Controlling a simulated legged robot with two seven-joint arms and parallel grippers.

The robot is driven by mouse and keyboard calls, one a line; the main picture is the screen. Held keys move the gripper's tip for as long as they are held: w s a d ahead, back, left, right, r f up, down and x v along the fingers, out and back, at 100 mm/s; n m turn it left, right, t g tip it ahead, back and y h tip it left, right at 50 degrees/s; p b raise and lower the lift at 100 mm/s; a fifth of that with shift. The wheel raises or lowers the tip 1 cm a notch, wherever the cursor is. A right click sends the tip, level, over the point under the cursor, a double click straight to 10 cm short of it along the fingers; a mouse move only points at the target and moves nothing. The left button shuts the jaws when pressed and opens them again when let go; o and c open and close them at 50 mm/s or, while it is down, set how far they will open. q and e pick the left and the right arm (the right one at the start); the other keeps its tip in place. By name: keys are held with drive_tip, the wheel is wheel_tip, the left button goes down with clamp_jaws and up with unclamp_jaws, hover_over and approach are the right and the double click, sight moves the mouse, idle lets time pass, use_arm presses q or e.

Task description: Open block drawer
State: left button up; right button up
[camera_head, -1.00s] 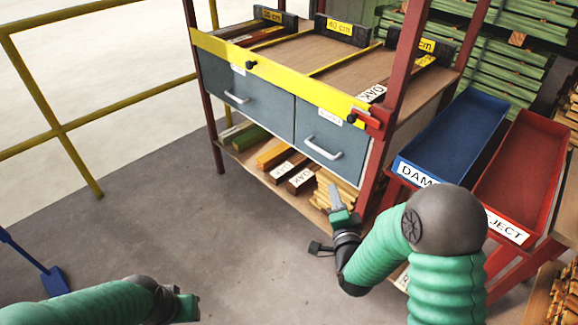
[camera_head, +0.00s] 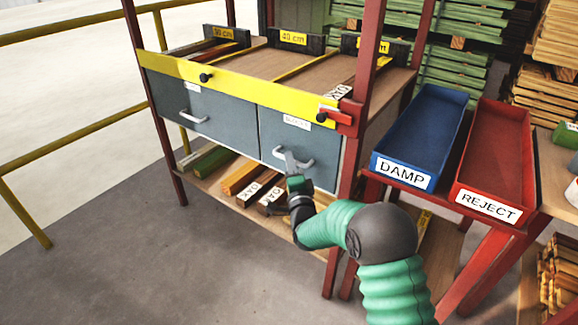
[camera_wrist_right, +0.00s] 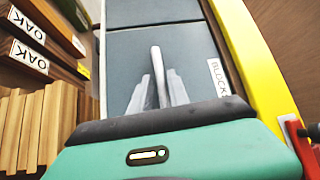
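The block drawer (camera_head: 270,150) is the grey right-hand drawer under the yellow rail. It looks shut, and its label reads BLOCKS in the wrist view (camera_wrist_right: 218,77). Its pale bar handle (camera_head: 304,164) also shows in the wrist view (camera_wrist_right: 155,62). My left gripper is out of view.
A second grey drawer (camera_head: 205,110) is to the left. Wooden pieces marked OAK (camera_head: 262,190) lie on the lower shelf. A red post (camera_head: 350,185) stands right of the block drawer. Blue DAMP (camera_head: 402,172) and red REJECT (camera_head: 487,205) trays are further right. The floor in front is clear.

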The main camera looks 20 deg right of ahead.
drive_tip(key=shift+w+d+r, duration=0.1)
drive_tip(key=shift+w+d, duration=0.25)
drive_tip(key=shift+w, duration=0.35)
drive_tip(key=shift+a, duration=0.15)
drive_tip(key=shift+c, duration=0.4)
clamp_jaws()
drive_tip(key=shift+s+f, duration=0.1)
drive_tip(key=shift+f, duration=0.1)
